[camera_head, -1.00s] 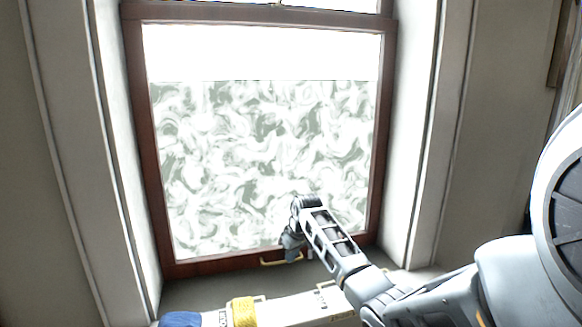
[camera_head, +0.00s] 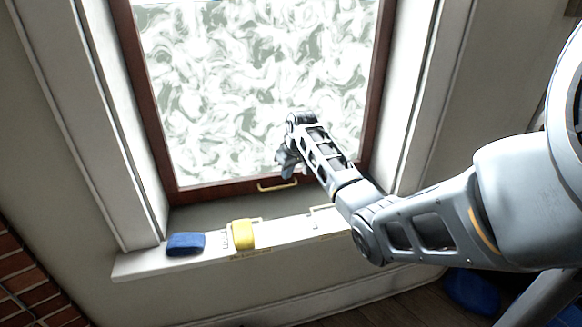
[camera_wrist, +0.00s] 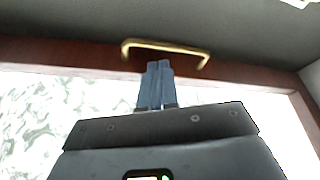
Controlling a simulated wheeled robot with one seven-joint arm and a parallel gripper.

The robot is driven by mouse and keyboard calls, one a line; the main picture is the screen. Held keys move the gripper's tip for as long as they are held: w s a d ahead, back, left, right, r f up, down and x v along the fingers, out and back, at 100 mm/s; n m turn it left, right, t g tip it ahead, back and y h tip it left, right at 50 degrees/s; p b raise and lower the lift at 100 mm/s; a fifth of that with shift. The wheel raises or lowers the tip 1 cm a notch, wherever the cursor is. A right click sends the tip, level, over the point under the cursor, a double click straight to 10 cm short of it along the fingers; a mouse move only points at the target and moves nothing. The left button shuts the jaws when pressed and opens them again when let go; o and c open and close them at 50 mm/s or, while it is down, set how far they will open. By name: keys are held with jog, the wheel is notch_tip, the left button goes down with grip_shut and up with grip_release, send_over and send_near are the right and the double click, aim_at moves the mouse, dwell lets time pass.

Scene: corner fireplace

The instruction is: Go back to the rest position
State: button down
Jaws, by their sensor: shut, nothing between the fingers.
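My gripper (camera_head: 287,172) is in front of the lower part of the window, beside the brass handle (camera_head: 277,186) on the bottom rail of the brown window frame (camera_head: 225,194). In the wrist view my gripper (camera_wrist: 158,66) has its two fingers together with nothing between them. The handle (camera_wrist: 165,47) shows just beyond the fingertips there. I cannot tell whether the fingers touch it. My arm reaches in from the right in the head view.
A white sill (camera_head: 290,234) runs below the window. A blue object (camera_head: 185,244) and a yellow object (camera_head: 243,234) lie on it. White window jambs stand on both sides. Bricks (camera_head: 30,290) show at lower left, and a dark floor (camera_head: 400,300) at lower right.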

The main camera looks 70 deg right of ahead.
jog(key=v, duration=0.9)
jog(key=shift+s+r, duration=0.1)
jog(key=shift+r, duration=0.05)
